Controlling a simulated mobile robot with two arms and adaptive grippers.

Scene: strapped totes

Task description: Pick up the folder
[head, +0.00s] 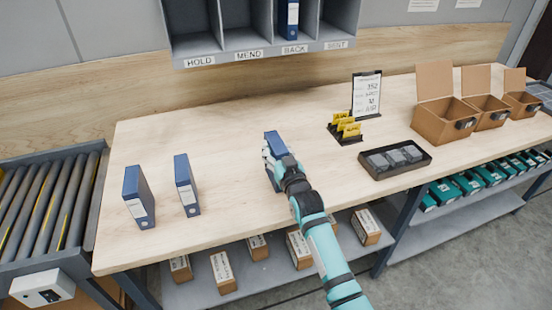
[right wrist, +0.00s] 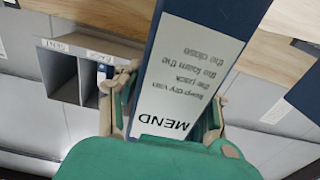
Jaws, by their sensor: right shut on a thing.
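My right gripper (head: 271,163) is shut on a blue folder (head: 276,143) over the middle of the table. In the right wrist view the gripper's fingers (right wrist: 165,105) stand on both sides of this folder, whose white label (right wrist: 185,75) reads MEND with smaller lines of text. The arm partly hides the folder in the head view, and I cannot tell whether its base touches the table. Two more blue folders, one at the far left (head: 138,198) and one beside it (head: 187,186), stand upright on the table. My left gripper is not in view.
A shelf unit with slots labelled HOLD, MEND and BACK (head: 247,54) hangs at the back; a blue folder (head: 289,18) stands in the BACK slot. A clipboard (head: 366,92), yellow cards (head: 345,125), a black tray (head: 372,171) and open cardboard boxes (head: 441,122) occupy the right. A roller conveyor (head: 45,210) is left.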

